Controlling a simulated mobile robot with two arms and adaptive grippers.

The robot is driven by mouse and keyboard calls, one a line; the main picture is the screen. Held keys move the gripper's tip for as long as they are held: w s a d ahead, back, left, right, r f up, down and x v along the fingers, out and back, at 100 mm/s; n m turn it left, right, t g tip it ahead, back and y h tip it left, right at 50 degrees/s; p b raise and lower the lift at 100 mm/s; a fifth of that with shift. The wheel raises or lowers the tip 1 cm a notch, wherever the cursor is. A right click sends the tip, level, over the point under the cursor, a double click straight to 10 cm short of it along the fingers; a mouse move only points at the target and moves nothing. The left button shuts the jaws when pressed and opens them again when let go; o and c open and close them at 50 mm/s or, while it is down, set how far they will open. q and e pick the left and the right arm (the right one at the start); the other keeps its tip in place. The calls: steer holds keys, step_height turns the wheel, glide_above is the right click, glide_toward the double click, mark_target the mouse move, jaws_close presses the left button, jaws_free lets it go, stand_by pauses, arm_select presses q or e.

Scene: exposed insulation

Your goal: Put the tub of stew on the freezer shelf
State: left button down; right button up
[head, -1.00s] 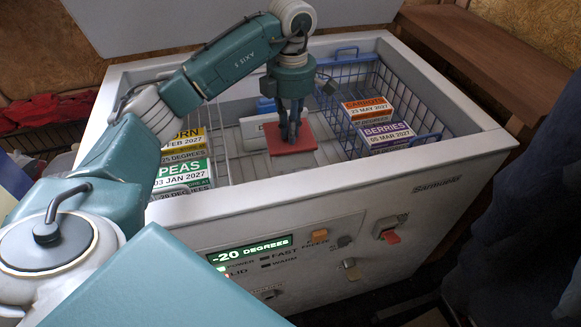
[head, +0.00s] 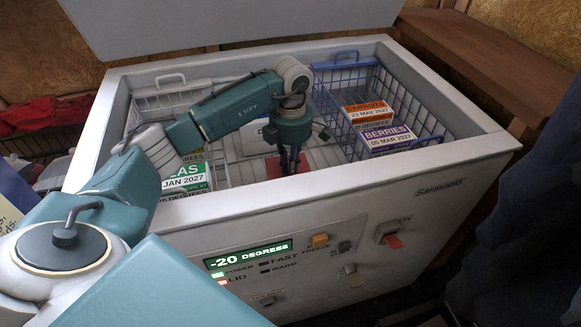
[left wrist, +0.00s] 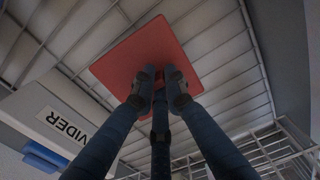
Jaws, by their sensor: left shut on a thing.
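A flat, square red top, taken to be the tub of stew (head: 275,168), is inside the open chest freezer, between the two wire baskets. It also shows in the left wrist view (left wrist: 133,55), over light slats. Its sides are hidden, so I cannot tell whether it touches the slatted freezer shelf (left wrist: 220,45). My left gripper (head: 289,168) points down into the freezer. Its dark fingers (left wrist: 158,88) are closed at the near middle part of the red top. My right gripper is not in view.
A blue wire basket (head: 335,75) with carrots (head: 369,110) and berries (head: 387,135) boxes stands right. A white basket (head: 150,103) with a peas box (head: 186,178) is left. A pale divider (left wrist: 60,120) lies close beside the tub. The freezer's front rim (head: 330,160) is near.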

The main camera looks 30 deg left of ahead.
arm_select(q)
steer(key=c, duration=2.1)
jaws_free()
steer(key=o, duration=0.3)
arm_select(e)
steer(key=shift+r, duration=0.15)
arm_select(q)
steer(key=shift+o, duration=0.2)
